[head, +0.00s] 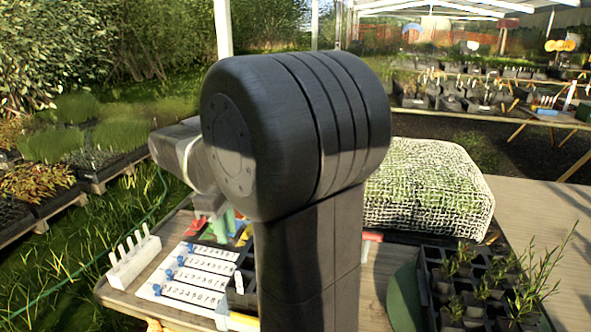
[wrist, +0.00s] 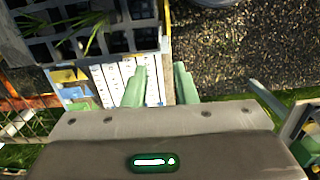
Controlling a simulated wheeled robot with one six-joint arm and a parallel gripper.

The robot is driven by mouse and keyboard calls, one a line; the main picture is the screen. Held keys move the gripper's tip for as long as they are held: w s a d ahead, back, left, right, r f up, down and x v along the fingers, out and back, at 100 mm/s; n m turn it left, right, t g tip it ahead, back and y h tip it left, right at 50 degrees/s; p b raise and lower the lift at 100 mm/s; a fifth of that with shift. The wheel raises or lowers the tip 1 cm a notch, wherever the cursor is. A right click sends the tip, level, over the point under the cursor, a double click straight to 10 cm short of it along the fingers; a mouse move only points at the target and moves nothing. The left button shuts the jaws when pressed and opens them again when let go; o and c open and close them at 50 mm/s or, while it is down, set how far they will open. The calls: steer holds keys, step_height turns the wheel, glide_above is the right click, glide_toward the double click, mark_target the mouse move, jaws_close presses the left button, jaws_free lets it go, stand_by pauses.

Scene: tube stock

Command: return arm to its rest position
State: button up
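My arm fills the middle of the head view and hides much of the table behind it. It is bent, with its far part reaching to the left over the table. My gripper (wrist: 160,86) shows in the wrist view with two green fingers apart and nothing held between them. White numbered strips show beyond the fingers, lower down. In the head view the gripper is mostly hidden behind my arm.
The wooden table (head: 382,275) holds a white numbered board (head: 190,275), a white rack with pegs (head: 134,262), a black seedling tray (head: 432,300) and a netted block of greenery (head: 425,190). The seedling tray also shows in the wrist view (wrist: 85,58). Gravel (wrist: 240,50) lies beyond the table edge.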

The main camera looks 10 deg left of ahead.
mark_target(236, 272)
steer(key=f, duration=0.9)
steer(key=d+f, duration=0.1)
steer(key=f, duration=0.3)
steer(key=shift+f, duration=0.3)
steer(key=shift+r, duration=0.15)
step_height(236, 272, up, 13)
steer(key=a, duration=0.1)
steer(key=f, duration=0.9)
steer(key=d+f, duration=0.1)
steer(key=f, duration=0.3)
steer(key=shift+f, duration=0.3)
step_height(236, 272, up, 7)
steer(key=p, duration=0.4)
steer(key=shift+f, duration=0.1)
